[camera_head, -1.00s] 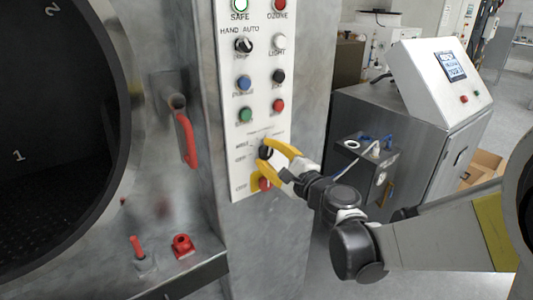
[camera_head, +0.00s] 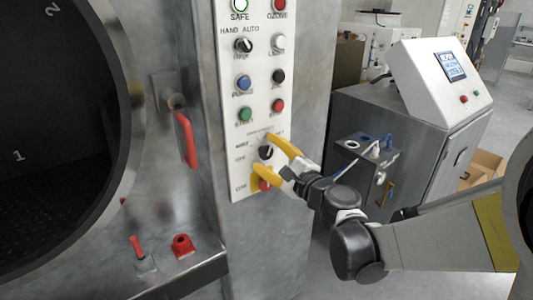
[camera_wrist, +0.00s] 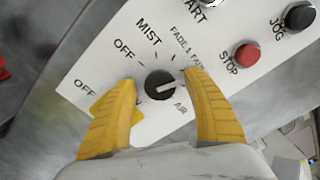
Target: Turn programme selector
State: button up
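The programme selector (camera_head: 266,152) is a black round knob with a white pointer line, low on the white control panel (camera_head: 241,128). In the wrist view the selector (camera_wrist: 160,84) sits between my fingertips, with a gap on each side. Its white line lies nearly level, its brighter end toward the right finger. Labels OFF, MIST, FADE and AIR surround it; the right finger partly covers the FADE labels. My gripper (camera_head: 263,154) is open around the selector, one finger above and one below in the head view. The gripper also shows in the wrist view (camera_wrist: 160,80).
A red button on a yellow plate (camera_head: 265,184) sits just below, partly behind the lower finger. A red stop button (camera_wrist: 246,57) and a black jog button (camera_wrist: 299,17) are nearby. A red handle (camera_head: 186,140) and the round door opening (camera_head: 60,130) are left.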

jog(key=v, duration=1.2)
